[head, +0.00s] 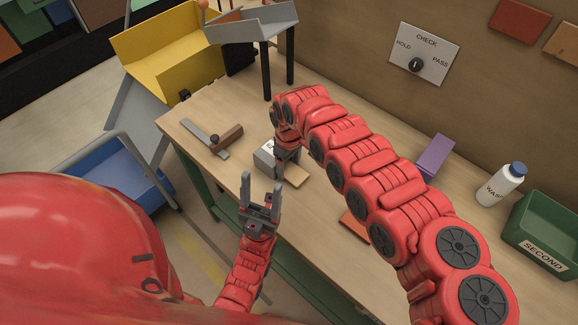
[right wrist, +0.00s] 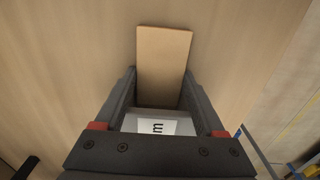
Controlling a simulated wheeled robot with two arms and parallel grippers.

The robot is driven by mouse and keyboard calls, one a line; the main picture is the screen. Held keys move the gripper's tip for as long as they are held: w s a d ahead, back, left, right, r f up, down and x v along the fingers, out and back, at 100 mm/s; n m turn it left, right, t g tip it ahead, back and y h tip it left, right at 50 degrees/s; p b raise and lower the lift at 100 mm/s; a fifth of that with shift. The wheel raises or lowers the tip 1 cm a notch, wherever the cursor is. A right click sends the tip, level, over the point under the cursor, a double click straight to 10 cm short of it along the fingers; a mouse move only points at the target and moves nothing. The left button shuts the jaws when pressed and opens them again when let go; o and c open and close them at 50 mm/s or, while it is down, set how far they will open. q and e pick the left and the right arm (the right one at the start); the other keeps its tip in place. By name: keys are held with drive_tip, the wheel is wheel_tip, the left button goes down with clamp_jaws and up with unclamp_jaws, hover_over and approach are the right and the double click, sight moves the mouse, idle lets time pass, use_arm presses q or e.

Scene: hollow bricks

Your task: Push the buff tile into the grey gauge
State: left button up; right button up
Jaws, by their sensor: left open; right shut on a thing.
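The buff tile (head: 297,176) lies flat on the bench beside the grey gauge (head: 265,161), a small block with a white label. In the right wrist view the tile (right wrist: 163,60) runs between my fingers, its near end at the gauge (right wrist: 150,124). I cannot tell whether that end is inside the gauge or only against it. My right gripper (head: 286,160) points down and is shut on the tile; its fingers also show in the right wrist view (right wrist: 160,90). My left gripper (head: 262,185) is open and empty, in front of the gauge.
A square with a brown stock (head: 226,137) lies left on the bench (head: 320,205). An orange-red piece (head: 355,228) is partly hidden by my right arm. A purple block (head: 435,155), bottle (head: 500,185) and green SECOND crate (head: 545,232) stand right. A grey tray (head: 255,24) stands behind.

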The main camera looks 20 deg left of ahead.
drive_tip(key=shift+s+f, duration=0.2)
drive_tip(key=shift+f, duration=0.15)
idle(0.7)
